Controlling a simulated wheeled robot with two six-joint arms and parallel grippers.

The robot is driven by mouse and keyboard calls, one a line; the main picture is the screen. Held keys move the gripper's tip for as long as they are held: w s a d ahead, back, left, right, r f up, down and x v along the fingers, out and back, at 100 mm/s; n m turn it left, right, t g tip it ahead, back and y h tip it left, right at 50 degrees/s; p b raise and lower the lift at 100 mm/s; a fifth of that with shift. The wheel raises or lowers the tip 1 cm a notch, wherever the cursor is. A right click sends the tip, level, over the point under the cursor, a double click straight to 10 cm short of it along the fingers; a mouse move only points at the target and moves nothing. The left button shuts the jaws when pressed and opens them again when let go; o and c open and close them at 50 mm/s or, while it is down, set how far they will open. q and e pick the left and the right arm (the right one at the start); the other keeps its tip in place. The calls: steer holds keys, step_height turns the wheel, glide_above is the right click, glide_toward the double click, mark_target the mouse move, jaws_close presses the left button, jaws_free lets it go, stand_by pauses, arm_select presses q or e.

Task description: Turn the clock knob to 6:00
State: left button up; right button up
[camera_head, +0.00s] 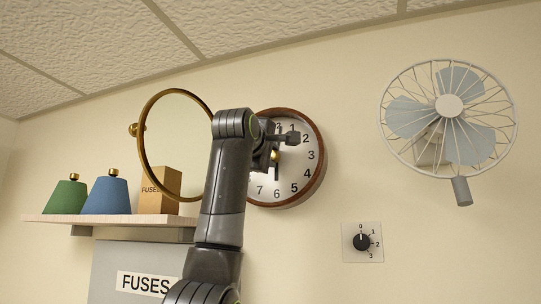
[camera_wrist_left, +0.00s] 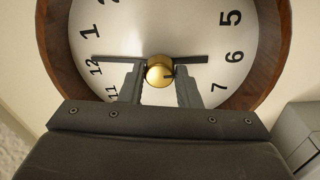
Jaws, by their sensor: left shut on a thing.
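The round wall clock (camera_head: 312,178) has a brown wooden rim and a white face with black numerals. It also fills the top of the left wrist view (camera_wrist_left: 190,25), turned so that 12 is at left and 6 at right. There the long thin hand points to 12 and the short thick hand points to about 6. A brass knob (camera_wrist_left: 159,73) stands out at the face's centre. My left gripper (camera_wrist_left: 159,80) is shut on the knob, one finger on each side. In the head view, my left gripper (camera_head: 275,145) and arm hide the clock's left part.
A round brass-framed mirror (camera_head: 144,150) is left of the clock. A shelf (camera_head: 110,219) holds green and blue shades and a FUSES box (camera_head: 160,191). A fan (camera_head: 449,107) and a dial (camera_head: 361,242) are on the right wall.

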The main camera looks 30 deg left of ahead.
arm_select(q)
steer(key=o, duration=1)
steer(key=b+v, duration=0.8)
steer(key=v, duration=0.9)
steer(key=shift+s+d, duration=0.1)
steer(key=shift+s, duration=0.1)
